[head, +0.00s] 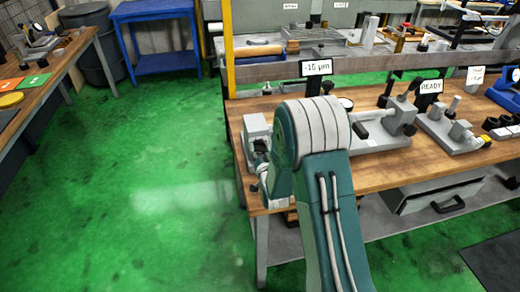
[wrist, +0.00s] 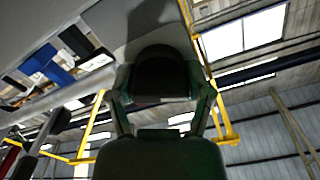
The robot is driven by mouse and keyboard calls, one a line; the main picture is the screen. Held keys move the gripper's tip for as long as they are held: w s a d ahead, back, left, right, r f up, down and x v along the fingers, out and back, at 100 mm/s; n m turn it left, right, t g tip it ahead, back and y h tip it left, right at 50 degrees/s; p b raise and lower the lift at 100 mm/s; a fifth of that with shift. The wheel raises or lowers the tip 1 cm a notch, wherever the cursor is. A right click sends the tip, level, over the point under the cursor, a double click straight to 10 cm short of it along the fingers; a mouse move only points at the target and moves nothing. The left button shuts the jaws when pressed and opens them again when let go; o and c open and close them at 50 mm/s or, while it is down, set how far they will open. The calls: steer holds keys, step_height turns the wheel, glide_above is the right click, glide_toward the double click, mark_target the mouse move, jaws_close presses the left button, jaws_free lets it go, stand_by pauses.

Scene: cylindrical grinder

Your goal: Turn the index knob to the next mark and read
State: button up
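In the wrist view my gripper (wrist: 162,88) has its two green fingers apart, one on each side of a dark rounded part (wrist: 160,72). This may be the index knob, but no marks on it can be made out. I cannot tell whether the fingers press on it. In the head view my arm covers the gripper and the knob. A small grey machine part (head: 257,125) shows at the bench's left end, beside my arm. A display reading "-10 µm" (head: 317,68) stands behind my arm, and a sign reading "READY" (head: 430,86) is to its right.
The wooden workbench (head: 395,172) carries grey fixtures (head: 385,130) right of my arm. A drawer (head: 435,193) hangs under it. A yellow post (head: 229,50) rises behind its left end. Green floor (head: 130,190) is clear to the left, before another bench (head: 50,80).

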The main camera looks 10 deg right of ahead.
steer(key=shift+a, duration=0.1)
stand_by(0.3)
steer(key=m, duration=0.8)
steer(key=shift+f+m, duration=0.1)
steer(key=shift+m, duration=0.4)
stand_by(0.4)
steer(key=o, duration=1.1)
